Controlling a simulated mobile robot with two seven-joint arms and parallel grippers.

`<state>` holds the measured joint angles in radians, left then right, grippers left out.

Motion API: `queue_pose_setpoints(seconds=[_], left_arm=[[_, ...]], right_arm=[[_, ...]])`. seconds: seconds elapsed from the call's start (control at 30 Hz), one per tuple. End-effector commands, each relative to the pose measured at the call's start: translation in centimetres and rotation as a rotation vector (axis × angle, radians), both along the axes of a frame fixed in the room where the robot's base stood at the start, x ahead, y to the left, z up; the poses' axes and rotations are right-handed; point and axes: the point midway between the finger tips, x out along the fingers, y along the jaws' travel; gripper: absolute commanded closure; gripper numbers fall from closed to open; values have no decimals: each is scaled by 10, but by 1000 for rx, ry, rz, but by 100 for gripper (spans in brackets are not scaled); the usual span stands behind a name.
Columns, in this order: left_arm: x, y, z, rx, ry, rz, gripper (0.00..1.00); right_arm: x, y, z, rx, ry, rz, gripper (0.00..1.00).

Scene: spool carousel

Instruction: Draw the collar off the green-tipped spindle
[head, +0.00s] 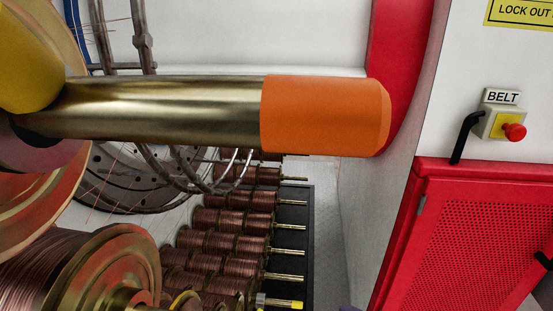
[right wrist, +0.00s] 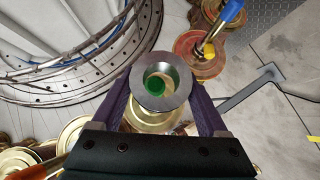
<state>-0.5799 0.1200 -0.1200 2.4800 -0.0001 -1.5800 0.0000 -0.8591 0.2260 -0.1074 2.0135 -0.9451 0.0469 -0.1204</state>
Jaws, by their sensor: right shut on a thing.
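In the right wrist view, my right gripper (right wrist: 162,82) is shut on the collar (right wrist: 174,97), a grey metal ring between its two purple fingers. The green tip (right wrist: 155,86) of the spindle shows through the collar's bore, off-centre to the left, with pale brass beside it. I cannot tell whether the collar is still around the tip or just clear of its end. The rest of the green-tipped spindle is hidden behind the collar and gripper. The head view does not show the green tip. My left gripper is not in view.
In the head view, a big brass spindle with an orange tip (head: 322,115) crosses the foreground. Copper-wire spools (head: 240,221) stand below it, and a red mesh door (head: 473,240) is at right. In the wrist view, a blue-tipped spindle (right wrist: 232,12) stands at upper right.

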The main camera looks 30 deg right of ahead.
Motion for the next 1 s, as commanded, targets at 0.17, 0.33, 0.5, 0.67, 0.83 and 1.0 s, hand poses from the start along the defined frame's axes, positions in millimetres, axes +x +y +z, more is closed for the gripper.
queue_pose_setpoints(seconds=[0.17, 0.33, 0.5, 0.67, 0.83, 1.0], left_arm=[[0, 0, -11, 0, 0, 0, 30], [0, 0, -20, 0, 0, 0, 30], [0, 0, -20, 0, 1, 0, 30], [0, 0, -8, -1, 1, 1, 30], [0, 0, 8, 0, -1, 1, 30], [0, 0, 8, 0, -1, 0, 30]], right_arm=[[-20, 14, -3, 4, 2, -4, 100], [-38, 27, -3, 4, 3, -4, 100], [-56, 40, 1, 3, 4, -7, 100], [-73, 52, 4, 2, 5, -8, 100], [-86, 62, 4, 0, 3, -4, 100], [-89, 65, 1, -1, -2, -1, 100]])
